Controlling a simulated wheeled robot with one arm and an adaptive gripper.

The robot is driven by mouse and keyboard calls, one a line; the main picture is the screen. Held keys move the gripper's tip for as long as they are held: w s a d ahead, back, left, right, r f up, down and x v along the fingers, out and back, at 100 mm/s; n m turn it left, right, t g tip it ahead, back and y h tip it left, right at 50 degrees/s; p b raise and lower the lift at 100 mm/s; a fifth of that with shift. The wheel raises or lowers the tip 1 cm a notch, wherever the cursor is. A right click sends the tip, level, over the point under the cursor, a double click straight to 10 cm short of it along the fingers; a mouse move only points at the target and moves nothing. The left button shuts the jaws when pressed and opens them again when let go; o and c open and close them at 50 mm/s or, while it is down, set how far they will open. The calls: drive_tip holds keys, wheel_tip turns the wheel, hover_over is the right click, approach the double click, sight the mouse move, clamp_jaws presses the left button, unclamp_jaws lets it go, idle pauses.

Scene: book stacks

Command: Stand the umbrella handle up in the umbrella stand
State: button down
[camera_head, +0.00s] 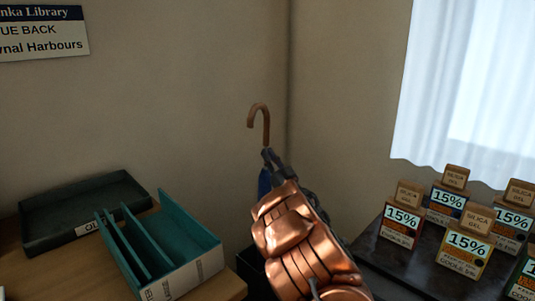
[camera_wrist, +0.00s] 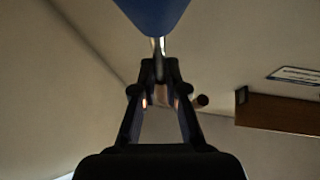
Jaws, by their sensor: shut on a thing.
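The umbrella's brown hooked handle (camera_head: 260,112) points up near the room corner. My gripper (camera_head: 267,153) is shut on the umbrella just below the hook. Part of the blue canopy (camera_head: 264,184) hangs below the gripper, so the umbrella looks roughly upright. In the wrist view, my gripper (camera_wrist: 159,72) closes around the shaft by the silver part (camera_wrist: 158,46), with the blue canopy (camera_wrist: 154,14) beyond and the brown handle tip (camera_wrist: 202,101) at right. A dark box edge (camera_head: 246,262), likely the umbrella stand, shows low behind my copper arm. Its opening and the umbrella's lower end are hidden.
A wooden desk (camera_head: 207,289) at left holds a dark tray (camera_head: 85,212) and a teal divided file box (camera_head: 190,225). A dark table (camera_head: 385,262) at right carries several labelled silica gel packs (camera_head: 400,222). Walls meet close behind the umbrella.

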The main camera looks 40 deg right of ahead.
sight(267, 135)
drive_tip(key=shift+f+b, duration=0.4)
drive_tip(key=shift+f, duration=1.35)
drive_tip(key=c, duration=1.1)
unclamp_jaws()
drive_tip(key=shift+c, duration=0.2)
drive_tip(key=shift+f, duration=0.1)
wheel_tip(267, 135, up, 10)
drive_tip(key=shift+r, duration=0.1)
